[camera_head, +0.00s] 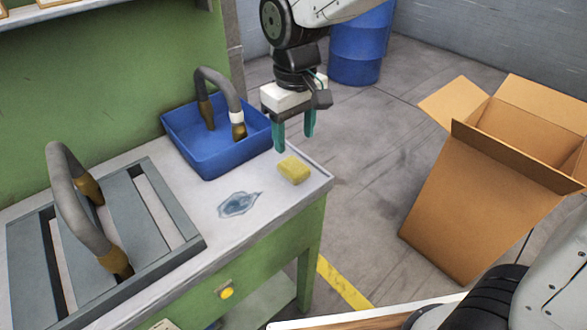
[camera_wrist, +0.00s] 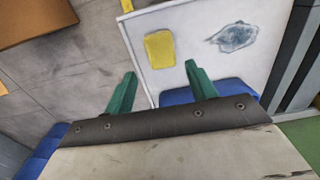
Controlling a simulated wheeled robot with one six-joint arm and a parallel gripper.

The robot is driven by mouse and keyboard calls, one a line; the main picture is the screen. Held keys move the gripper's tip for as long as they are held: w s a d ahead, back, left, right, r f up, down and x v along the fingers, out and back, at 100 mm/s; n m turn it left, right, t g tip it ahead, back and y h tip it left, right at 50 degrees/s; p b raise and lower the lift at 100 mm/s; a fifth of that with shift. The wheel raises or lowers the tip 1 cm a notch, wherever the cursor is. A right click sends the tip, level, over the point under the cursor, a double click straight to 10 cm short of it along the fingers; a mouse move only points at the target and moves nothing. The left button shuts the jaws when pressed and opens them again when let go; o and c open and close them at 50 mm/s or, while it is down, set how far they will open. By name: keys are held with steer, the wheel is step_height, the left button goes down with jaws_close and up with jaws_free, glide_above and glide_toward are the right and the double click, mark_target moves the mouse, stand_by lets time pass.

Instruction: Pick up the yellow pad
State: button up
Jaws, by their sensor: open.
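The yellow pad (camera_head: 294,169) lies flat on the light worktop, near its right corner. It also shows in the wrist view (camera_wrist: 159,50), beyond my fingertips and roughly in line with the space between them. My gripper (camera_head: 295,144) hangs above the right end of the worktop with its green fingers pointing down. The fingers are apart and nothing is between them, as the wrist view (camera_wrist: 162,68) also shows. The pad is apart from both fingers.
A blue bin (camera_head: 188,158) holding a grey curved hose stands left of my gripper. A grey slatted rack (camera_head: 150,234) with another hose is further left. A bluish stain (camera_head: 239,204) marks the worktop. An open cardboard box (camera_head: 460,200) and a blue barrel (camera_head: 357,50) stand on the floor.

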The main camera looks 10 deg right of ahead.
mark_target(294, 165)
step_height(294, 165, down, 8)
steer(key=shift+w+f, duration=0.1)
steer(key=shift+w, duration=0.05)
stand_by(0.3)
steer(key=shift+c, duration=0.3)
steer(key=c, duration=0.7)
